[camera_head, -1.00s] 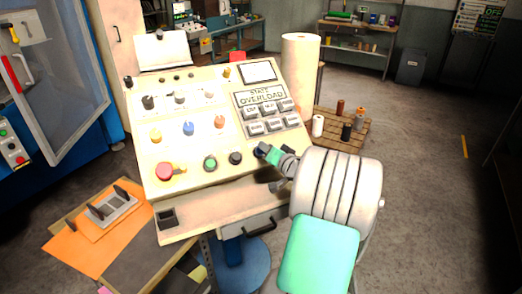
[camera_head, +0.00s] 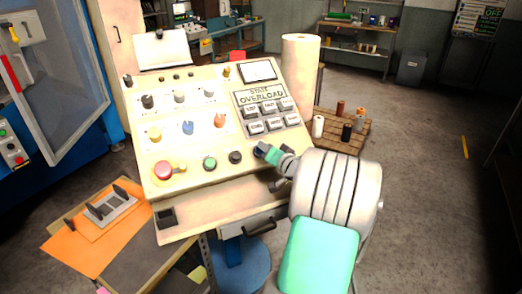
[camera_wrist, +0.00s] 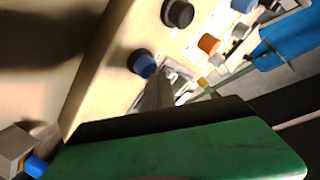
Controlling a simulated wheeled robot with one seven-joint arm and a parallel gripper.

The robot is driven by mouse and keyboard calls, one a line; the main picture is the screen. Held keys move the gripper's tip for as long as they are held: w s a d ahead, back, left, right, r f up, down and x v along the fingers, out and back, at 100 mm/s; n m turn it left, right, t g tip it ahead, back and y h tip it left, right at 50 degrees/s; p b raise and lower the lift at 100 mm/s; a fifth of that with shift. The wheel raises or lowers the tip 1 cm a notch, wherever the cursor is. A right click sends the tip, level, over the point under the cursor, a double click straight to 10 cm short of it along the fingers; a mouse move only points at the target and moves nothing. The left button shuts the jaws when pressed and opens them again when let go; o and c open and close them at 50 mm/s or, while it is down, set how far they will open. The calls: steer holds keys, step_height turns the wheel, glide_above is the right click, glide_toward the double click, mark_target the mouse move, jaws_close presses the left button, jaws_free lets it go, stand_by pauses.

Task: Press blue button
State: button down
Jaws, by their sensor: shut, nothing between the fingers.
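The blue button (camera_wrist: 142,64) is a round cap in a dark ring on the cream control panel (camera_head: 150,105), clear in the wrist view. In the head view it lies at the panel's lower right, mostly hidden by my gripper (camera_head: 262,151). My gripper is shut and empty, with its grey fingers (camera_wrist: 160,90) pointing at the panel right beside the blue button. I cannot tell whether they touch it. A black button (camera_head: 235,157) is just left of my gripper; it also shows in the wrist view (camera_wrist: 178,12).
A green button (camera_head: 210,163) and a red mushroom button (camera_head: 163,170) are further left. Orange and blue knobs (camera_head: 188,128) sit above. Grey keys (camera_head: 255,128) lie above my gripper. A pale roll (camera_head: 299,75) stands behind the panel.

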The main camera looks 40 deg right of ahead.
steer(key=shift+w+d+f+b, duration=0.1)
steer(key=shift+w+f+b, duration=0.2)
steer(key=shift+f+b, duration=0.25)
stand_by(0.4)
steer(key=shift+r, duration=0.1)
steer(key=shift+s+a+r+p, duration=0.2)
steer(key=shift+s+r+p, duration=0.1)
steer(key=shift+s+r, duration=0.3)
steer(key=shift+w+r, duration=0.1)
steer(key=s+r, duration=0.1)
steer(key=s+r+p, duration=0.1)
steer(key=r+p, duration=0.1)
steer(key=r, duration=0.1)
steer(key=shift+s+a+r, duration=0.1)
steer(key=shift+s+a, duration=0.25)
steer(key=shift+s, duration=0.05)
stand_by(0.6)
